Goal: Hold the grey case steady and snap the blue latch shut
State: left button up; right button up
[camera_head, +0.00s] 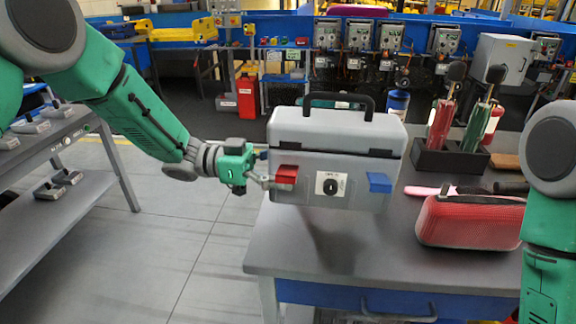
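The grey case (317,134) stands upright on the table, its black handle (337,97) raised. Its front carries a red latch (287,174) on the left, a round black dial (330,185) on a white plate in the middle, and the blue latch (380,182) on the right. The blue latch appears to stick out from the front face; its exact angle is unclear. My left gripper (266,181) is at the case's left front edge beside the red latch; its finger opening and any contact are unclear. My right arm shows at the right edge, its gripper out of view.
The grey table (300,254) has a clear front strip. A red pouch (465,221) lies right of the case, with a pink-handled tool (424,190) behind it. A black holder (447,160) with red and green tools stands further back. A shelf unit (85,190) is at left.

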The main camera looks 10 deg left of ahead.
pick_arm(q)
jog(key=shift+a+f+b, duration=0.55)
jog(key=shift+a+f, duration=0.1)
jog(key=shift+f, duration=0.25)
jog(key=shift+w+a+f+b, duration=0.15)
jog(key=shift+f+b, duration=0.25)
jog(key=shift+f, duration=0.4)
notch_tip(320, 180, down, 2)
jog(key=shift+f+b, duration=0.1)
jog(key=shift+b, duration=0.5)
jog(key=shift+f+b, duration=0.35)
jog(key=shift+f, duration=0.35)
jog(key=shift+a+f+b, duration=0.15)
jog(key=shift+f+b, duration=0.3)
jog(key=shift+f, duration=0.3)
jog(key=shift+a+f, duration=0.2)
jog(key=shift+f, duration=0.1)
jog(key=shift+d, duration=0.1)
